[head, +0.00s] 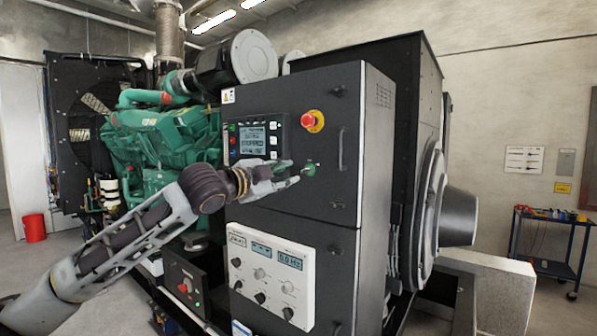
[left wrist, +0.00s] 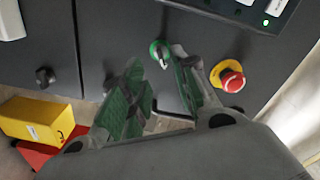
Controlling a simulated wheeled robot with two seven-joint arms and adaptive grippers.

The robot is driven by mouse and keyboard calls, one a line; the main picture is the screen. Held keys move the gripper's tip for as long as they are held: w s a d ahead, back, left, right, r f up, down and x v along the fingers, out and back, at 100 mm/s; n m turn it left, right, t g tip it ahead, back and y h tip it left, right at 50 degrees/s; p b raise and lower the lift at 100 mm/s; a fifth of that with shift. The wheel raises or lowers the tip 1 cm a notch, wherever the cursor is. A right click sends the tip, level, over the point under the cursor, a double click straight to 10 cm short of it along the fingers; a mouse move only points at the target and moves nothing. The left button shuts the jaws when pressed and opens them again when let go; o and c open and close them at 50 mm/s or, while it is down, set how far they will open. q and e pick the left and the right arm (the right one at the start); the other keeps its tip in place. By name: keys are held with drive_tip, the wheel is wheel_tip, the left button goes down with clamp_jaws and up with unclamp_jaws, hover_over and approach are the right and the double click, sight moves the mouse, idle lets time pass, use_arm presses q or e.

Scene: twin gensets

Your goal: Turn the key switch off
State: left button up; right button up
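The key switch (head: 309,170) is a small green round fitting on the black genset cabinet's front, below and beside the red emergency stop (head: 312,121). In the left wrist view the key switch (left wrist: 158,52) shows a silver key or lever on a green disc, just beyond the fingertips. My left gripper (head: 288,178) is in front of the panel, its tips close to the switch. The left wrist view shows its green-padded fingers (left wrist: 160,75) apart with nothing between them. I cannot tell whether a fingertip touches the switch. My right gripper is not in view.
The emergency stop button (left wrist: 232,82) is close beside the left fingers. A controller display (head: 252,141) is left of the switch, and a white meter panel (head: 271,275) is below. The green engine (head: 170,140) stands at left. A tool cart (head: 545,262) stands far right.

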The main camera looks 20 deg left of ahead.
sight(301, 171)
use_arm(q)
drive_tip(key=shift+p+x, duration=0.65)
drive_tip(key=shift+x, duration=2.65)
clamp_jaws()
